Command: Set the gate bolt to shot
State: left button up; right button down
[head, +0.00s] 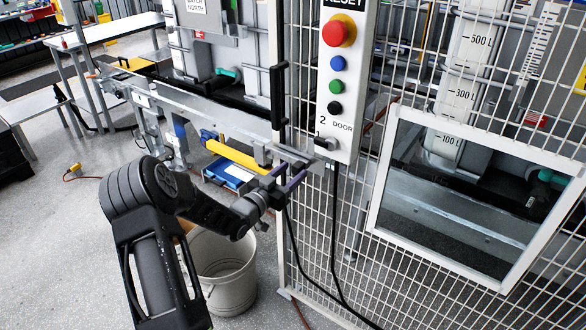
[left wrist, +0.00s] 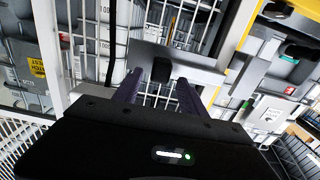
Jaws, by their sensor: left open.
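A yellow bar (head: 235,155), which looks like part of the gate bolt, lies along the grey gate rail beside the post. A grey plate with small blocks (head: 264,153) is at its right end. My left gripper (head: 284,175) is open, its purple fingers at this right end. In the left wrist view my gripper (left wrist: 158,90) has a dark block (left wrist: 161,72) on a grey plate (left wrist: 185,62) between or just beyond its fingertips. I cannot tell whether they touch it. The yellow bar (left wrist: 238,48) runs to the upper right there. The bolt's exact position is unclear. My right gripper is not in view.
A button panel (head: 339,75) with red, blue, green and black buttons hangs above the gripper. A black vertical handle (head: 278,97) is close by. Wire mesh fence (head: 325,235) stands to the right. A grey bucket (head: 226,275) and a blue box (head: 228,174) are below.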

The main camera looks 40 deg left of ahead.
pick_arm(q)
jog(key=shift+w, duration=0.6)
grip_shut()
jog(key=shift+a, duration=0.1)
dwell(1.0)
